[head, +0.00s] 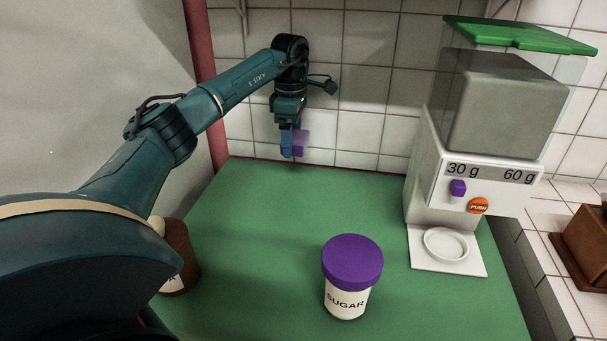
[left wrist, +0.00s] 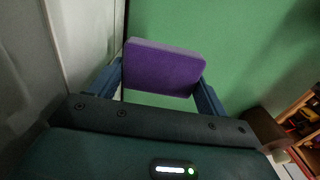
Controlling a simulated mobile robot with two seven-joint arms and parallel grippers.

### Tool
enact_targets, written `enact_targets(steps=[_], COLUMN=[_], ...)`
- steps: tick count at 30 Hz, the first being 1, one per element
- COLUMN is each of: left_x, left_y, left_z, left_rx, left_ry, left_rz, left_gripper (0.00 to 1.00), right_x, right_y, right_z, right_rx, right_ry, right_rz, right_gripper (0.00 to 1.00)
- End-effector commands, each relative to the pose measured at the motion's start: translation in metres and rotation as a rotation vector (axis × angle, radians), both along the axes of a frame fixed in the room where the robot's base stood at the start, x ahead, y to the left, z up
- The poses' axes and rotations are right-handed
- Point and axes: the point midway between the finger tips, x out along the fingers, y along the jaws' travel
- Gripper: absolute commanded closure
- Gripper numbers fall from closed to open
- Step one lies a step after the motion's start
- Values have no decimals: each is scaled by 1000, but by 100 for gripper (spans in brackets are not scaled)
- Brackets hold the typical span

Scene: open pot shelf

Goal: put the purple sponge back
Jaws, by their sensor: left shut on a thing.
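The purple sponge (head: 300,142) is held between the blue fingers of my left gripper (head: 292,150) at the back of the green counter, near the tiled wall. In the left wrist view the sponge (left wrist: 163,68) shows as a purple block with a paler edge, and the fingers of my left gripper (left wrist: 160,88) close on its two sides. The sponge seems to be above the green surface; its exact height is hard to tell. My right gripper is not in view.
A sugar jar with a purple lid (head: 352,262) stands at the front middle of the green counter (head: 270,230). A white dispenser (head: 430,180) stands at the right. A brown jar (head: 180,258) is partly hidden behind my left arm. The counter's middle is clear.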

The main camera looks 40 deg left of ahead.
Motion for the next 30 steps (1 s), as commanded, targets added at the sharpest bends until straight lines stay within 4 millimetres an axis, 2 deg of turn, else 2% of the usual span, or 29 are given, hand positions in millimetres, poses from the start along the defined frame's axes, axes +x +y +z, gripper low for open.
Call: enact_targets(steps=[1, 6, 13, 18, 30], left_x=[-1, -1, -1, -1, -1], left_y=[0, 0, 0, 0, 0], left_z=[-12, -42, -60, -85, -92], left_rx=[1, 1, 0, 0, 0], left_ry=[6, 4, 4, 4, 2], left_rz=[0, 0, 0, 0, 0], left_gripper=[49, 49, 49, 49, 49], right_x=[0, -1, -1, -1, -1], right_y=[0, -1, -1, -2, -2], right_z=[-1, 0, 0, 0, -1], right_rx=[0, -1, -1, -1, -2], right_ry=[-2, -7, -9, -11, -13], right_rz=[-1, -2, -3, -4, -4], right_gripper=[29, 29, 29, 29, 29])
